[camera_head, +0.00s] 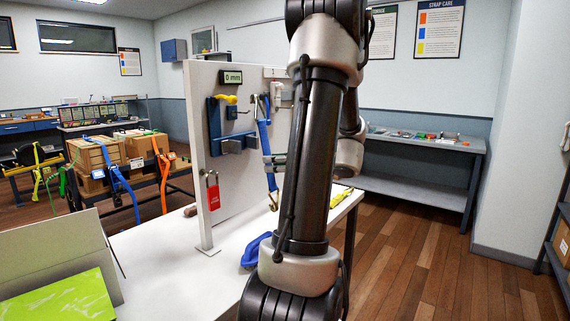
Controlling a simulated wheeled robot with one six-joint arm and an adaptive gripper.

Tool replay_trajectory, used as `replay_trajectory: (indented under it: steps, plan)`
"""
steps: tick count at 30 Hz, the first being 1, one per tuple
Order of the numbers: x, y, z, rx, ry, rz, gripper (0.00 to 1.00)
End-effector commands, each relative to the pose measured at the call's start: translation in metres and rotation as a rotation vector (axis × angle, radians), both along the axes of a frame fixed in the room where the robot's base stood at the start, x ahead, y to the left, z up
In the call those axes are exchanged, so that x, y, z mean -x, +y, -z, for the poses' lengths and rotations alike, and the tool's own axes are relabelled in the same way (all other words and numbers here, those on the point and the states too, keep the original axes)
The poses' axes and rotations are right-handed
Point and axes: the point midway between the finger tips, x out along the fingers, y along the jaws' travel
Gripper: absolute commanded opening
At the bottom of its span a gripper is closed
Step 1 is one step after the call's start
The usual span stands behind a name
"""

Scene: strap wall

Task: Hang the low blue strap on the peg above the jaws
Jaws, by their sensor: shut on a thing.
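A blue strap (264,137) hangs nearly upright in front of the white panel, with a metal hook near its top and another metal end at its bottom. My gripper (273,161) is largely hidden behind my arm; its visible grey fingertips are closed on this strap at about mid-length. I cannot tell whether the top hook touches a peg. Blue jaws (234,144) are mounted on the panel to the left of the strap. A dark peg (243,111) sticks out above them. A second blue strap or blue piece (256,250) lies on the white table, partly behind my arm.
The upright white panel (208,155) stands on the white table (185,275). It carries a "0 mm" display (231,77), a yellow handle (225,99) and a red tag (213,196). A green board (60,298) lies at front left. Boxes with straps stand behind left; floor is clear at right.

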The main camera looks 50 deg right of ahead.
Motion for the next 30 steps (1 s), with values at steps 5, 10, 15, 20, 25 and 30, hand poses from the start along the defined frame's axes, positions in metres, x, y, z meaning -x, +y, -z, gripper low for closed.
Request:
replay_trajectory:
  steps: [5,10,15,20,25,30]
  plan:
    - [-0.012,0.001,0.000,0.001,-0.001,-0.002,0.00]
    - [-0.023,0.002,0.002,0.001,-0.001,-0.001,0.00]
    - [-0.035,0.003,0.003,0.000,-0.001,-0.002,0.00]
    - [-0.045,0.004,0.004,0.000,-0.001,-0.002,0.00]
    - [-0.056,0.005,0.004,0.002,-0.001,-0.001,0.00]
    - [-0.065,0.005,0.010,0.000,0.000,-0.001,0.00]
